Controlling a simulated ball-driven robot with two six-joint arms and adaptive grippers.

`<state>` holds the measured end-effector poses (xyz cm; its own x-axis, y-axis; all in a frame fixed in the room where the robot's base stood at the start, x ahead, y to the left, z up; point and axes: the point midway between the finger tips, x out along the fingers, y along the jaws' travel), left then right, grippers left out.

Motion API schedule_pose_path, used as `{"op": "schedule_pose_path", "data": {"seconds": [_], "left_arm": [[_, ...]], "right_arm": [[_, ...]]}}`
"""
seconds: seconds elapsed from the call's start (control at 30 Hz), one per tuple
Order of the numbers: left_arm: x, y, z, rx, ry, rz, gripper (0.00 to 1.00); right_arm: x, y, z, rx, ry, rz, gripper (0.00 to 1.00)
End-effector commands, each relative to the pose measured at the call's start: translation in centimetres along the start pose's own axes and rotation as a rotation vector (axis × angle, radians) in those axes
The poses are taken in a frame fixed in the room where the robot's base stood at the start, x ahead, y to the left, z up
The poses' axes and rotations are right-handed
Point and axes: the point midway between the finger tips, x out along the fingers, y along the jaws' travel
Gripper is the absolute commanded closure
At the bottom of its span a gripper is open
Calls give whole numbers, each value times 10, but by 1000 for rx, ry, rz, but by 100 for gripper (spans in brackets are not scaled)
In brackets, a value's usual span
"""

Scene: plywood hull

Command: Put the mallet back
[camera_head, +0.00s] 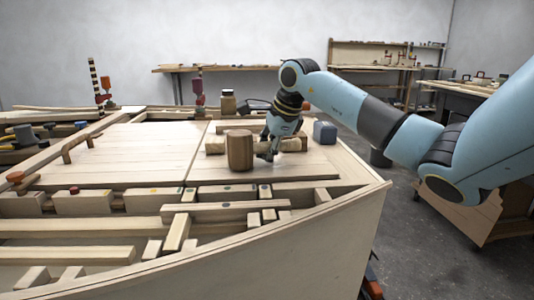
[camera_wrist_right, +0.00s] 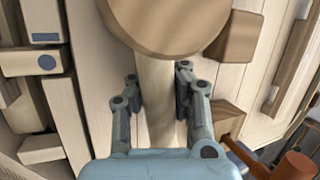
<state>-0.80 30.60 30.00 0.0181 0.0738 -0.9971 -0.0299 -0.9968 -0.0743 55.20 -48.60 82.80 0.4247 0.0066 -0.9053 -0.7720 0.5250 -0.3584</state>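The wooden mallet has a thick brown head (camera_head: 240,150), standing on the pale plywood deck; it also fills the top of the right wrist view (camera_wrist_right: 165,20). Its pale handle (camera_wrist_right: 155,90) runs from the head toward my wrist. My right gripper (camera_head: 270,155) points down just right of the head. In the right wrist view my right gripper's fingers (camera_wrist_right: 157,85) stand on either side of the handle, with a narrow gap showing on the left, so they look open around it. In the head view the gripper hides most of the handle. My left gripper is out of view.
Wooden blocks lie behind the mallet, one at left (camera_head: 214,145) and one at right (camera_head: 293,144). A blue-grey block (camera_head: 325,132) stands to the right. The deck at left is mostly clear.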

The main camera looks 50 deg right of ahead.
Motion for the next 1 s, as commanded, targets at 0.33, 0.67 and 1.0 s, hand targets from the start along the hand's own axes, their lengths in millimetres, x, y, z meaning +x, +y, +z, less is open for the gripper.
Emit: {"op": "schedule_pose_path", "data": {"seconds": [0.33, 0.67, 1.0], "left_arm": [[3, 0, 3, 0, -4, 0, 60], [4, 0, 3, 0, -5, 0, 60], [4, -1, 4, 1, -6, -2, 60]], "right_arm": [[2, 0, 0, 0, -1, -1, 100], [3, 1, -1, 0, 0, -1, 74], [4, 2, -2, 0, 2, 3, 64]]}}
